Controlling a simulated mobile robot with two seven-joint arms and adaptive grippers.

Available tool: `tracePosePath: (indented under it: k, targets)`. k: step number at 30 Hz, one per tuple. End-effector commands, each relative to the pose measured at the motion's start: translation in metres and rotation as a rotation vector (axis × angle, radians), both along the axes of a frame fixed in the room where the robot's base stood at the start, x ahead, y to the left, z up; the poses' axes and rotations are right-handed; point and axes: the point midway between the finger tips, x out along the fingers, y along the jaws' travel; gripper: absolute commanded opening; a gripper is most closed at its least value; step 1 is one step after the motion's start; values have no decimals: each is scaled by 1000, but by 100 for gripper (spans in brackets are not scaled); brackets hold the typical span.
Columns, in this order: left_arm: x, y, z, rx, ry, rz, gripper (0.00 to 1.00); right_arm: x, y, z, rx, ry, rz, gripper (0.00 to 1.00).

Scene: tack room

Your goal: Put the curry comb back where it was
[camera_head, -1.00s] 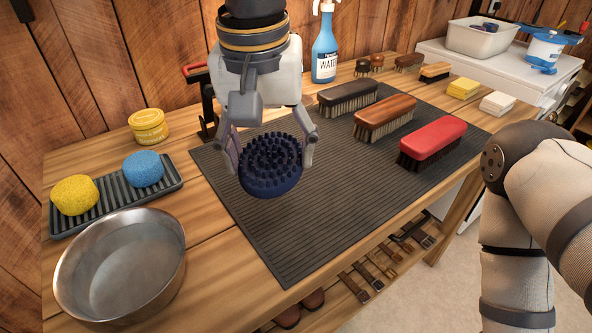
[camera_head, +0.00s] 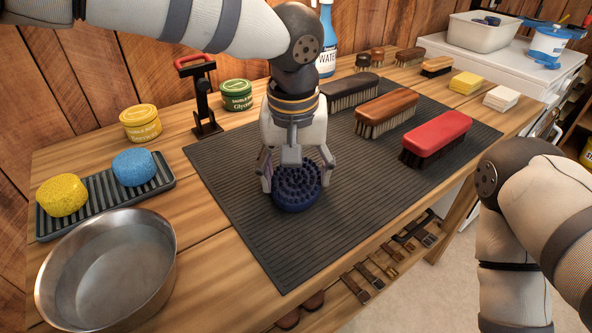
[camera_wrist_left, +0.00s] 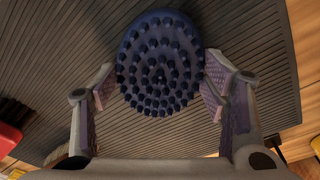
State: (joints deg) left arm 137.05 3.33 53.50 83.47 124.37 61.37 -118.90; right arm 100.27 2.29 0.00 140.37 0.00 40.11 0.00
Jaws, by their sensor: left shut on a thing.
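The curry comb (camera_head: 297,190) is round and dark blue, with rubber nubs facing up. My left gripper (camera_head: 296,181) is shut on it, one finger at each side, over the ribbed dark mat (camera_head: 250,224). In the left wrist view the comb (camera_wrist_left: 160,65) sits between the two finger pads (camera_wrist_left: 160,92), with mat all around it. It is at or just above the mat; I cannot tell if it touches. My right arm shows at the right, but its gripper is out of frame.
Black (camera_head: 352,92), brown (camera_head: 386,113) and red (camera_head: 437,138) brushes stand on the mat's right side. A metal bowl (camera_head: 108,270), sponge tray (camera_head: 107,196), yellow tin (camera_head: 141,122), green tin (camera_head: 236,95) and black stand (camera_head: 203,100) are left and behind. The front mat is clear.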

Motion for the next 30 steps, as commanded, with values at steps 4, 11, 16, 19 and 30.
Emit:
tracePosePath:
  k: [4, 11, 16, 19, 30]
  targets:
    - [0, 0, -1, 0, 1, 1, 87, 0, 0, 0, 0, 1, 0, 40]
    - [0, 0, -1, 0, 1, 0, 87, 0, 0, 0, 0, 1, 0, 40]
    - [-1, 0, 11, -2, 0, 2, 87, 1, 0, 1, 0, -2, 0, 40]
    - [-4, 1, 36, -3, -3, 2, 87, 2, 0, 2, 0, -6, 0, 40]
    - [-15, 3, 116, -1, 0, 1, 87, 4, 0, 4, 0, -13, 0, 40]
